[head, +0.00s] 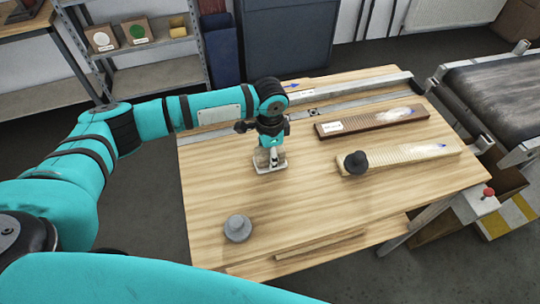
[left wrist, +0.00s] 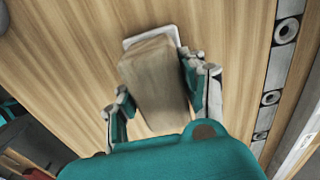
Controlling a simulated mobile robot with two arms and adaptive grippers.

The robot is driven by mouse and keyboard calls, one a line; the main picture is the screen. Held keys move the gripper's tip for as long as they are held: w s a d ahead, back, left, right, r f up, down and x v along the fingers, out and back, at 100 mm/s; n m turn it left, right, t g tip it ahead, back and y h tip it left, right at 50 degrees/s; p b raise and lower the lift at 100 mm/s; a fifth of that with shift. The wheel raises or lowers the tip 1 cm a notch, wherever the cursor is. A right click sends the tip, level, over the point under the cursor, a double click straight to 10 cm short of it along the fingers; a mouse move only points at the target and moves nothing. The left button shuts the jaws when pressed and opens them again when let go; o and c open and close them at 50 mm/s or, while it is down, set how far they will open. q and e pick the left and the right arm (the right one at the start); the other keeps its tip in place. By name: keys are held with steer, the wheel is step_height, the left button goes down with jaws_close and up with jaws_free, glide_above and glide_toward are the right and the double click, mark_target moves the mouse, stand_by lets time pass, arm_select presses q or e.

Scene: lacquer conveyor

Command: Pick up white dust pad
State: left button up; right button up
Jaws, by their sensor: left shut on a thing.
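The white dust pad (head: 262,167) is a wooden block with a thin white base, on or just above the wooden table. In the left wrist view the block (left wrist: 155,80) stands between the fingers, with its white base showing at the far end (left wrist: 150,36). My left gripper (head: 270,150) points down over it and is shut on the block. The fingers also show in the left wrist view (left wrist: 160,105), one on each side of it. I cannot tell whether the base touches the table. My right gripper is not in view.
A dark round knob (head: 355,162) stands on a light board (head: 400,156), with a dark board (head: 365,123) behind it. A grey round knob (head: 238,228) stands near the front left of the table (head: 300,205). A conveyor (head: 505,95) is at the right.

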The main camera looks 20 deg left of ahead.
arm_select(q)
steer(key=shift+r, duration=0.45)
step_height(320, 180, up, 2)
steer(key=shift+r+b, duration=0.15)
steer(key=shift+b, duration=0.6)
steer(key=s+d+b, duration=0.1)
steer(key=s+d, duration=0.1)
steer(key=s, duration=0.2)
steer(key=s+d+r+b, duration=0.1)
steer(key=s+d, duration=0.1)
steer(key=s, duration=0.3)
steer(key=s+d, duration=0.2)
steer(key=s, duration=0.2)
steer(key=shift+s+r+b, duration=0.25)
steer(key=shift+r+b, duration=0.05)
steer(key=shift+b, duration=0.1)
steer(key=shift+s+d+r, duration=0.1)
steer(key=shift+s+d, duration=0.1)
steer(key=shift+s, duration=0.45)
